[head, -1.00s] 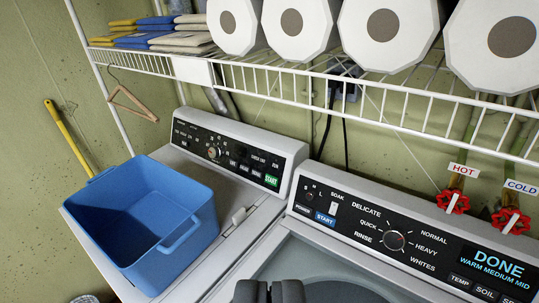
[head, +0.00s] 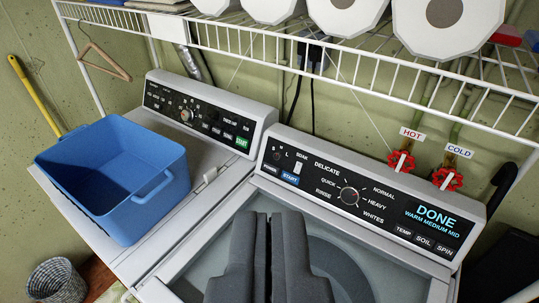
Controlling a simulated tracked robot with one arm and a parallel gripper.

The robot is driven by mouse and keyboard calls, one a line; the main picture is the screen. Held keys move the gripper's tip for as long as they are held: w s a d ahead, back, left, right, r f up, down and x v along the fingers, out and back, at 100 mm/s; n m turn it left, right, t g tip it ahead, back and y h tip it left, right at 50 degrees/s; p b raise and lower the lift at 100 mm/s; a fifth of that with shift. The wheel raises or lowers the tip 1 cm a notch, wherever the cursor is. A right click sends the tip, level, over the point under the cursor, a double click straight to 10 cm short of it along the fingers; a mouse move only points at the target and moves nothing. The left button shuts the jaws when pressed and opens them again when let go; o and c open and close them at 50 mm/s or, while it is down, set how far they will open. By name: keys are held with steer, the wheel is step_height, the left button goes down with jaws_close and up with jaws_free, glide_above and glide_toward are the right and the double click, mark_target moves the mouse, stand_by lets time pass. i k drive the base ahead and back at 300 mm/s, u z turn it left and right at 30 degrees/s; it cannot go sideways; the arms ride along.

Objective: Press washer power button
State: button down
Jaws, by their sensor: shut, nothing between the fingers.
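The washer (head: 425,285) is the machine on the right, with a glass lid. Its dark control panel (head: 345,218) has a dial (head: 349,195), a blue START button (head: 290,179) and a lit display (head: 436,216) reading DONE, WARM MEDIUM MID. The small dark power button (head: 271,169) is at the panel's left end, just left of START. My gripper (head: 262,216) is shut and empty, at the bottom middle over the lid. Its tips show below the panel's left part, apart from the power button in the picture.
A dryer (head: 200,112) stands left, with a blue bin (head: 125,215) on it. A white wire shelf (head: 300,55) holding large paper rolls hangs above. Red HOT (head: 401,161) and COLD (head: 447,179) valves are behind the washer. A basket (head: 56,280) is at lower left.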

mark_target(267, 166)
steer(key=z, duration=1.8)
steer(key=k, duration=1.6)
steer(key=u, duration=1.25)
steer(key=i, duration=1.65)
